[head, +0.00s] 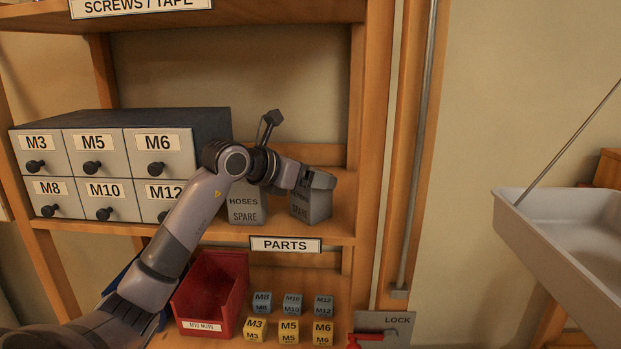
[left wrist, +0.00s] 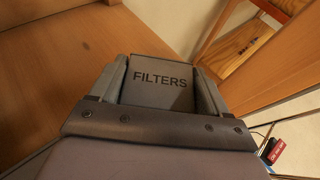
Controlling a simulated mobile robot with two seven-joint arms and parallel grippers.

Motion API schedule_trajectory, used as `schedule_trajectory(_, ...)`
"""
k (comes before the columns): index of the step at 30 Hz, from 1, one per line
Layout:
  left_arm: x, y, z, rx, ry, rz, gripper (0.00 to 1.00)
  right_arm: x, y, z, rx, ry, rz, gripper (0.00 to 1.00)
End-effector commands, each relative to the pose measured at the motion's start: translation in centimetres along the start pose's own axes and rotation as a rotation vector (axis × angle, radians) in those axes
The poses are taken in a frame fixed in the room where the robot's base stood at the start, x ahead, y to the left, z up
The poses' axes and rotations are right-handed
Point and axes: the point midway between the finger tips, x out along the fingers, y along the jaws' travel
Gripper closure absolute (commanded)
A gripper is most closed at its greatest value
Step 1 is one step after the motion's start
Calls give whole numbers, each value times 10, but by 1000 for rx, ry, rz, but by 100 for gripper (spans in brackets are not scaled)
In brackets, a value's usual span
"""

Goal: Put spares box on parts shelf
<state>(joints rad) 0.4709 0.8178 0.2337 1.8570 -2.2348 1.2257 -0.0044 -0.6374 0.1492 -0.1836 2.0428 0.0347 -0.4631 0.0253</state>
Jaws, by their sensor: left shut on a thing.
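The spares box (head: 312,204) is a small grey box with SPARE on its front. FILTERS is readable on its face in the left wrist view (left wrist: 160,82). My left gripper (head: 305,180) is shut on it, with a finger on either side. The box is upright, at the right end of the parts shelf (head: 337,226), which carries a PARTS label (head: 285,244). I cannot tell whether its base touches the board. My right gripper is not in view.
A grey HOSES SPARE box (head: 246,208) stands just left, partly behind my arm. A drawer cabinet (head: 95,165) fills the shelf's left. A wooden post (head: 373,150) bounds the right. Below are a red bin (head: 236,290) and several small labelled blocks (head: 289,328).

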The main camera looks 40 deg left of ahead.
Motion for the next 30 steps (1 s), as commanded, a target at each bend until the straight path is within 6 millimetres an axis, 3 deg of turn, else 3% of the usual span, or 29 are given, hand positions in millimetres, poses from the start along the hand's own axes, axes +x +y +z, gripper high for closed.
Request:
schedule_trajectory(8, 1, 0, -2, 1, -1, 1, 59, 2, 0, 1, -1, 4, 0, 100)
schedule_trajectory(9, 1, 0, -2, 0, 0, 1, 17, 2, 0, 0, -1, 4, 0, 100)
schedule_trajectory(11, 0, 0, -1, 0, 0, 0, 0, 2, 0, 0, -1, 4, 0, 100)
schedule_trajectory(21, -3, 0, 2, 0, 0, 1, 0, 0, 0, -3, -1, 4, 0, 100)
schedule_trajectory(30, -55, 0, -1, 4, 1, 3, 0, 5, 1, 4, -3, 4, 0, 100)
